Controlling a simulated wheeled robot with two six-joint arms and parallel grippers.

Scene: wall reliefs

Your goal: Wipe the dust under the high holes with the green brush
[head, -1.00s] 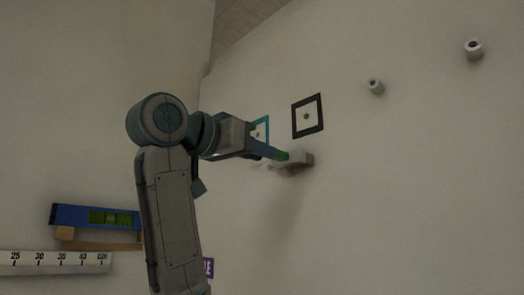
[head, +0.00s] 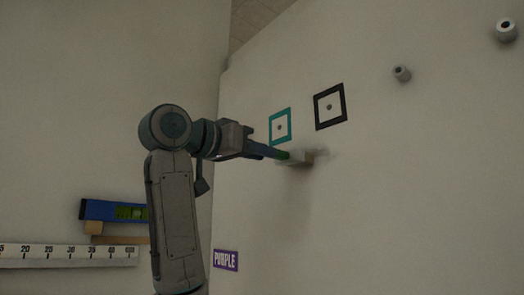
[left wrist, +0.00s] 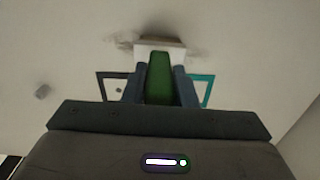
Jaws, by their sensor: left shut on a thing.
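My left gripper (head: 268,152) is shut on the green brush (head: 284,155), whose pale head touches or nearly touches the wall. In the left wrist view the green handle (left wrist: 160,82) lies between the two fingers, with the pale head (left wrist: 160,53) beyond. The brush is below and between the teal-framed hole (head: 279,127) and the black-framed hole (head: 329,106). A grey dust smudge (head: 326,155) shows right of the brush head, under the black frame. The left wrist view shows dust (left wrist: 125,41) beside and beyond the head. My right gripper is out of view.
Two pale round pegs (head: 402,73) (head: 507,30) stick out of the wall at upper right. A purple sign (head: 225,260) is low on the wall. A blue level (head: 112,211) and a white ruler (head: 68,256) are on the left wall. The wall at lower right is bare.

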